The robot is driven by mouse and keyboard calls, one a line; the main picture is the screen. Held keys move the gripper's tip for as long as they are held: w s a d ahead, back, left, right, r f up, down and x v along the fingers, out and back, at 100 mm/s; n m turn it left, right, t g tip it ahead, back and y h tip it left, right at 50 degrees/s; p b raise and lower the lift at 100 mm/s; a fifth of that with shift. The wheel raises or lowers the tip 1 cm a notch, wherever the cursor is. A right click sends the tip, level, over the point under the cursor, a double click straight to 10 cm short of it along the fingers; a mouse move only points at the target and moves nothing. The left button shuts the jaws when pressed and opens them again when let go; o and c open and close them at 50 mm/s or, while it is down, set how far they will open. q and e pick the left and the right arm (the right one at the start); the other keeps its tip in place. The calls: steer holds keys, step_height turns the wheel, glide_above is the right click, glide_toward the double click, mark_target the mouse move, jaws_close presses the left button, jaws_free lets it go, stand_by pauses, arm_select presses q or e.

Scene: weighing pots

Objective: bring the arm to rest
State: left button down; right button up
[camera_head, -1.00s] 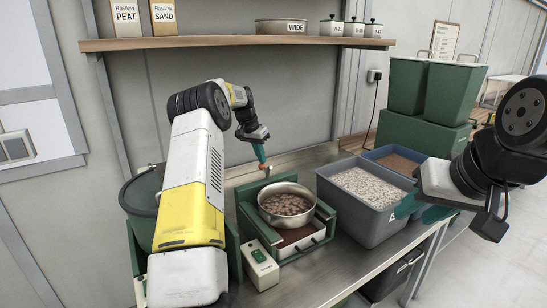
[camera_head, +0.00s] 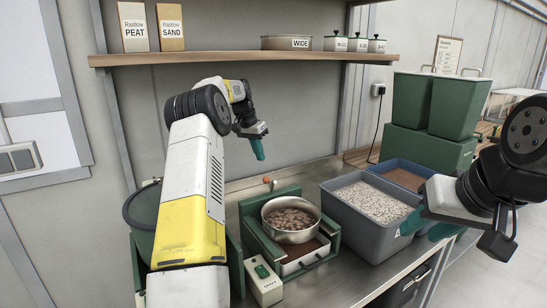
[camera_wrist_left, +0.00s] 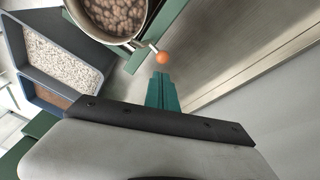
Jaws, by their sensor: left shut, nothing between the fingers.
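My left gripper (camera_head: 259,152) hangs at the end of my left arm, above the back of the bench. Its teal fingers are shut and empty. They also show in the left wrist view (camera_wrist_left: 163,82), with a small orange knob (camera_wrist_left: 162,58) beyond their tips. In the head view the knob (camera_head: 267,179) is below the fingers and apart from them. My right gripper (camera_head: 430,228) is at the right, near the grey tub's right side. It is partly hidden by its own wrist, and its jaw opening is unclear.
A metal pan of brown pellets (camera_head: 290,234) sits on the green-framed stand (camera_head: 247,226). A grey tub of pale gravel (camera_head: 352,228) and a blue tub (camera_head: 388,161) stand to its right. A wooden shelf (camera_head: 240,54) runs above the bench.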

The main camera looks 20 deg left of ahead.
arm_select(q)
steer(key=s+d+r+n+t+y, duration=0.1)
steer(key=s+d+r, duration=0.5)
steer(key=s, duration=0.4)
steer(key=s+d+r+t, duration=0.1)
steer(key=s+d+r, duration=0.3)
steer(key=s+r, duration=0.45)
steer(key=s+d+f, duration=0.1)
steer(key=s+f, duration=0.1)
steer(key=s, duration=0.6)
steer(key=s+d+f+n+t, duration=0.1)
steer(key=s+d+f, duration=0.1)
steer(key=s, duration=0.7)
steer(key=s+d+f+n, duration=0.1)
steer(key=s+d+f, duration=0.1)
steer(key=s, duration=0.7)
steer(key=shift+f+t+h, duration=0.3)
steer(key=shift+h, duration=0.1)
arm_select(e)
steer(key=shift+d, duration=0.1)
steer(key=shift+c, duration=0.3)
